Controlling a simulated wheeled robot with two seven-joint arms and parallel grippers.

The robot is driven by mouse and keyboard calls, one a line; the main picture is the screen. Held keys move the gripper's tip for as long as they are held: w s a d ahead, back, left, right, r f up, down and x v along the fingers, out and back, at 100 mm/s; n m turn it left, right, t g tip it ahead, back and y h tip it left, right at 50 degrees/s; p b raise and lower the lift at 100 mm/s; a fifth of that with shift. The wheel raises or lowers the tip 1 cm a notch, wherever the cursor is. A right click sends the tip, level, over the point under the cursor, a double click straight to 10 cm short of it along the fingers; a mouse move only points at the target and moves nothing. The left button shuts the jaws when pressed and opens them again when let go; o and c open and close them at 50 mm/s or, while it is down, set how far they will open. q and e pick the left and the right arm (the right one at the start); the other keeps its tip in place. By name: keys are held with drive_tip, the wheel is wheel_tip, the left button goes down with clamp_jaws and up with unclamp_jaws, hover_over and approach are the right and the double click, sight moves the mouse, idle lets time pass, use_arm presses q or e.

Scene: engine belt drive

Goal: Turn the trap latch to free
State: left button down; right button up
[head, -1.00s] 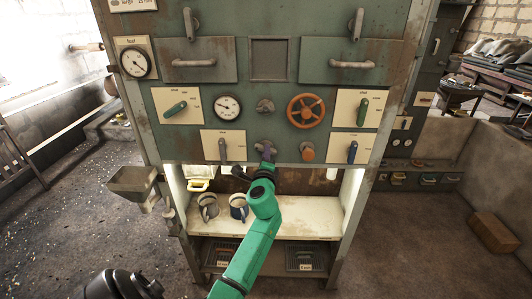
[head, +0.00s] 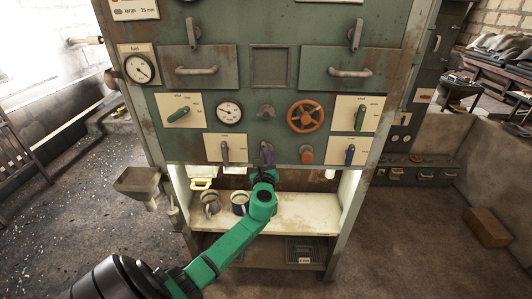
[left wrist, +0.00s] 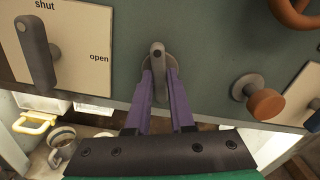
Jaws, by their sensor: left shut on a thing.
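A small grey latch handle (left wrist: 157,62) on a round mount sits low in the middle of the green panel (left wrist: 205,35). It carries no readable label, so I take it for the trap latch. My left gripper (left wrist: 159,82) has its purple fingers closed around the lower part of the handle, one on each side. The handle hangs nearly straight down in the left wrist view. In the head view my left gripper (head: 267,155) reaches up from below and hides most of the handle. My right gripper is not in view.
Left of the latch is a grey lever (left wrist: 36,52) on a plate marked shut and open. To its right is an orange knob (left wrist: 266,105). Above are a gauge (head: 229,113) and an orange handwheel (head: 305,114). Mugs (head: 211,203) stand on the white shelf (head: 300,213) below.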

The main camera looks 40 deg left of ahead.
use_arm(q)
drive_tip(key=shift+a+r+m+p, duration=0.1)
drive_tip(key=shift+r+m+p, duration=0.1)
drive_tip(key=shift+m+p, duration=0.45)
drive_tip(key=shift+r+m+p, duration=0.2)
drive_tip(key=shift+m, duration=0.75)
drive_tip(key=shift+f, duration=0.1)
drive_tip(key=c, duration=0.8)
unclamp_jaws()
drive_tip(key=shift+w+f, duration=0.1)
drive_tip(key=shift+f, duration=0.1)
